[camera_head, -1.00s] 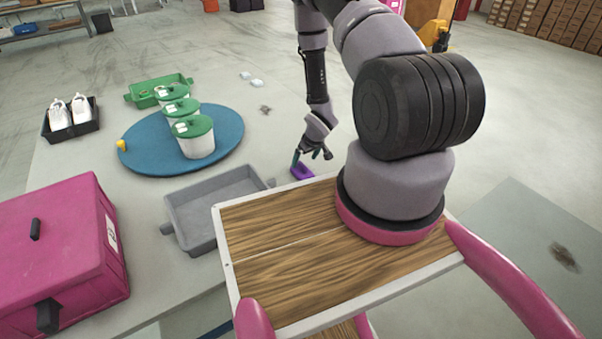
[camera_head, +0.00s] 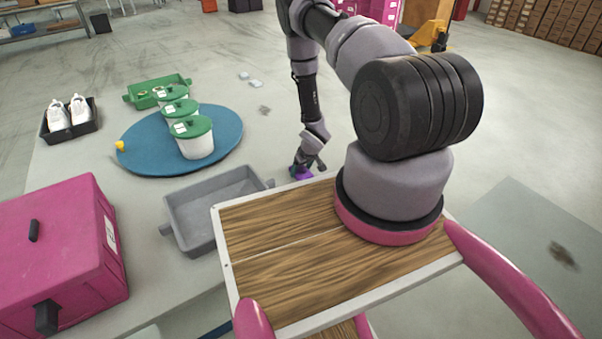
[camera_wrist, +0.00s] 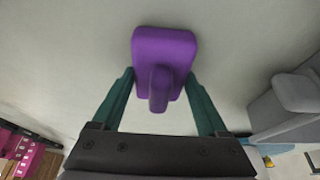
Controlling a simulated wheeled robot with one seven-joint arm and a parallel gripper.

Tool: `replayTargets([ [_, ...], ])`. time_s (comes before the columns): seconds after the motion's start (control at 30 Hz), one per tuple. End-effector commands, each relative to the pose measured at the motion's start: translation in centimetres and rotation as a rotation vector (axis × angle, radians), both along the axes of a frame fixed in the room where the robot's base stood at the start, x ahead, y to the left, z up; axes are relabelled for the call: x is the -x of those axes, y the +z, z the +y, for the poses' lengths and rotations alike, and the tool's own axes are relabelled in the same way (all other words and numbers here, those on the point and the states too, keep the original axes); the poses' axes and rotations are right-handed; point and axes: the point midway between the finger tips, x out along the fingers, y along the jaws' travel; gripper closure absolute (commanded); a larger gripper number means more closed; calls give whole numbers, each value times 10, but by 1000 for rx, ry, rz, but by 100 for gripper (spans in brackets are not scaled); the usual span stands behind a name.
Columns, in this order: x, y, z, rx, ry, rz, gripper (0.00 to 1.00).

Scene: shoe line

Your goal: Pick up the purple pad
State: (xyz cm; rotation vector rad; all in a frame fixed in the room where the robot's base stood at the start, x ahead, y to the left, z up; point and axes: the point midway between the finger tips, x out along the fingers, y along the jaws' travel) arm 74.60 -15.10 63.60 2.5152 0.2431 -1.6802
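The purple pad (camera_wrist: 165,55) lies on the pale table, with a rounded handle-like part sticking up from it. In the head view only a bit of the pad (camera_head: 302,175) shows beneath my gripper. My gripper (camera_wrist: 160,85) is open, with one green finger on each side of the pad's raised part. The fingertips reach the pad's left and right edges in the wrist view; I cannot tell whether they touch it. In the head view my gripper (camera_head: 306,171) points down at the table, just past my wooden deck.
A grey tray (camera_head: 187,238) lies left of the pad. A blue round mat (camera_head: 226,145) holds white tubs with green lids (camera_head: 194,138). A green tray (camera_head: 132,98), a black tray with white shoes (camera_head: 47,136) and a pink box (camera_head: 60,245) stand further left.

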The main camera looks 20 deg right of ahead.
Motion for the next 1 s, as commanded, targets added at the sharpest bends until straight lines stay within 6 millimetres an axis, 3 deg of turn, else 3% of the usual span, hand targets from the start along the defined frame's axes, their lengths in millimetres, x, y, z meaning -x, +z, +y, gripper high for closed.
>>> replayTargets([
  [0.03, 0, 0, 0, 0, 0, 0, 54],
  [0.1, 0, 0, 0, 0, 0, 0, 80],
  [0.47, 0, 7, 0, 0, -1, 0, 81],
  [1.0, 0, 93, 0, 0, -1, -1, 81],
])
